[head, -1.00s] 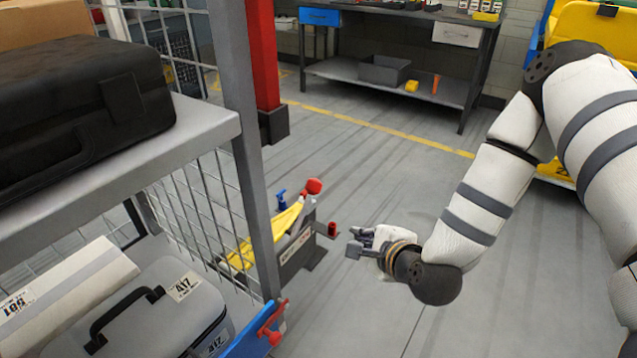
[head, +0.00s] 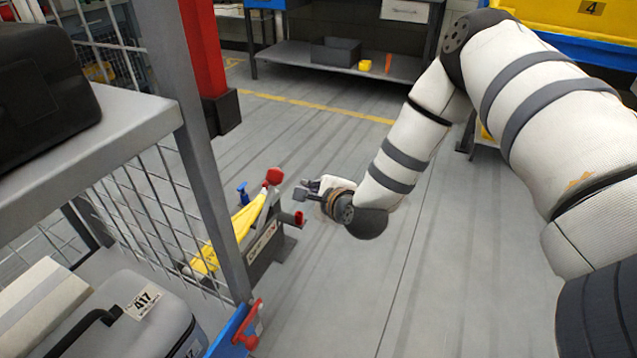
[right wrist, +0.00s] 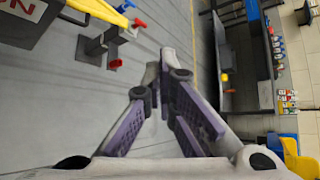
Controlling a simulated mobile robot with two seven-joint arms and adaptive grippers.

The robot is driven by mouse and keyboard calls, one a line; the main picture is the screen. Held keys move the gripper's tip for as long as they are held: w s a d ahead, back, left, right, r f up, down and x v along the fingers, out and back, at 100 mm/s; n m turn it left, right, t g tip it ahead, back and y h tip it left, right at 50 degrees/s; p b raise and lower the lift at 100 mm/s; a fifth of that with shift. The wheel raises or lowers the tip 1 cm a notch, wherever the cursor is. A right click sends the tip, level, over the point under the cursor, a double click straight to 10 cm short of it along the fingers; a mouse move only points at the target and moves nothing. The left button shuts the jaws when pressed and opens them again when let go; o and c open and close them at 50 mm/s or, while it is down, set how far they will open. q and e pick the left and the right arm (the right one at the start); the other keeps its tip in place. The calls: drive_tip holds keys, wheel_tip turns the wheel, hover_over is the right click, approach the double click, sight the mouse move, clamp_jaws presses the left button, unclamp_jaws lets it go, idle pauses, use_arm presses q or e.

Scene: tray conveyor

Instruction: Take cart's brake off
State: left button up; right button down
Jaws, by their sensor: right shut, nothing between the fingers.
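The wire-sided shelf cart (head: 158,112) fills the left of the head view, with cases on its shelves. Beyond it on the floor is a low grey unit (head: 262,245) with a lever topped by a red knob (head: 273,176) and a short red cylinder (head: 298,217) on a bracket. I cannot tell which part is the brake. My right gripper (head: 300,191) is shut and empty, right of the red knob and above the cylinder in the picture, apart from the knob. The right wrist view shows its fingertips (right wrist: 162,68) together, with red parts (right wrist: 116,63) to their left. My left gripper is out of view.
A blue panel with a red handle (head: 250,340) shows low on the cart's side. A workbench (head: 345,66) stands at the back. The floor at right centre is clear.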

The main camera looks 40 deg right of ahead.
use_arm(q)
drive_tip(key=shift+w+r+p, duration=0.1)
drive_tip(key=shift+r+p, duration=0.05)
drive_tip(key=shift+p, duration=0.2)
use_arm(e)
drive_tip(key=w+a, duration=0.1)
drive_tip(key=w+a+r, duration=0.1)
drive_tip(key=shift+w+a+r, duration=0.15)
drive_tip(key=shift+w+a, duration=0.1)
drive_tip(key=shift+a, duration=0.15)
